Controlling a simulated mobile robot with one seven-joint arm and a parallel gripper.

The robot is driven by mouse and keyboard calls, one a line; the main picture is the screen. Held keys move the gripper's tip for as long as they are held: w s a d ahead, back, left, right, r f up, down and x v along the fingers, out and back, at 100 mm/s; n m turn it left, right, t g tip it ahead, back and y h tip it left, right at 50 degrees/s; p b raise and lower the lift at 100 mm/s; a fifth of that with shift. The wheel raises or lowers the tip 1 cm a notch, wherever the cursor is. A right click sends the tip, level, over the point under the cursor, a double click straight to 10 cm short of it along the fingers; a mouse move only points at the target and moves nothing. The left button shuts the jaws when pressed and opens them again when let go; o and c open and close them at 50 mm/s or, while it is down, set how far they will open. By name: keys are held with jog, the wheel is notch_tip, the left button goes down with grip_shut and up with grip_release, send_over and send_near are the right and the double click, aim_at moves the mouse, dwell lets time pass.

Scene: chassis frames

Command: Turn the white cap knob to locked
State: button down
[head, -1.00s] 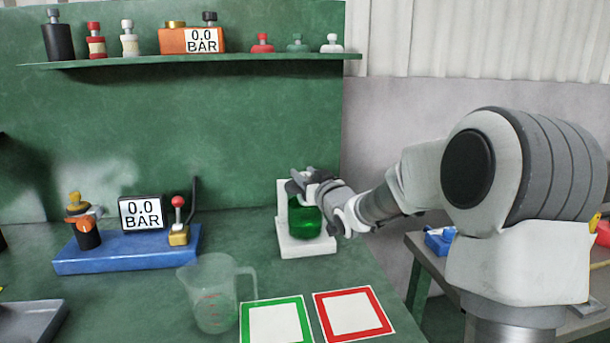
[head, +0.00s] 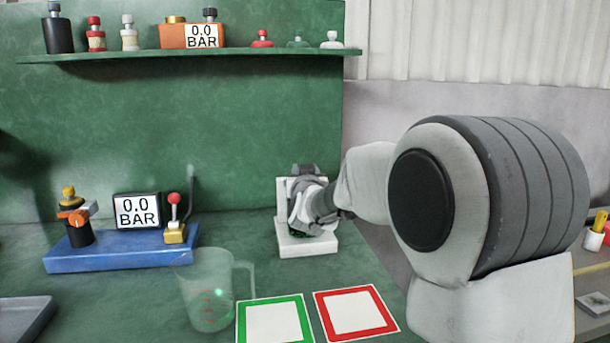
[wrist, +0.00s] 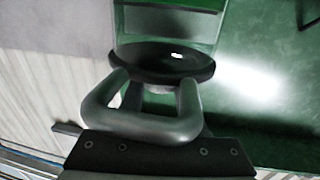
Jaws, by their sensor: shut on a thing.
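A green vessel (head: 297,234) stands in a white stand (head: 309,247) at the back right of the bench. My gripper (head: 306,190) is at its top and hides most of it in the head view. In the wrist view the vessel's green body (wrist: 175,5) shows above a dark round disc (wrist: 165,62). My gripper's grey fingers (wrist: 152,92) reach to the disc and are shut on a knob there, mostly hidden between them. The knob's colour and its locked or unlocked marking cannot be made out. A separate white cap (head: 332,41) sits on the shelf.
A blue base (head: 75,258) with a gauge (head: 138,211) stands left. A shelf (head: 120,56) runs above.

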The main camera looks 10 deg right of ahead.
jog(key=shift+a+r+m+g+h+p, duration=0.1)
jog(key=shift+r+m+g+h+p, duration=0.15)
jog(key=shift+m+h+p, duration=0.65)
jog(key=shift+a+r+m+g+h+p, duration=0.1)
jog(key=shift+m+g+h+p, duration=0.35)
jog(key=shift+h+p, duration=0.85)
jog(key=m+g+h+p, duration=0.1)
jog(key=m+h+p, duration=0.1)
jog(key=p, duration=0.2)
jog(key=m+g+h+p, duration=0.2)
jog(key=h+p, duration=0.1)
jog(key=shift+h+p, duration=0.3)
jog(key=shift+p, duration=0.1)
jog(key=m+g+h+p, duration=0.3)
jog(key=m+g+p, duration=0.1)
jog(key=shift+d+f+g, duration=0.1)
jog(key=shift+f+g, duration=0.05)
jog(key=shift+g, duration=0.15)
jog(key=shift+d+f+m+g+h+p, duration=0.1)
jog(key=shift+m+g+h+p, duration=0.4)
jog(key=shift+m+g, duration=0.4)
jog(key=shift+f+m+g+h+p, duration=0.1)
jog(key=shift+m+g+h+p, duration=0.4)
jog(key=shift+g, duration=0.7)
jog(key=shift+r+m+g, duration=0.1)
jog(key=shift+m+g, duration=0.15)
jog(key=shift+g, duration=0.15)
jog(key=shift+c, duration=2.3)
grip_release()
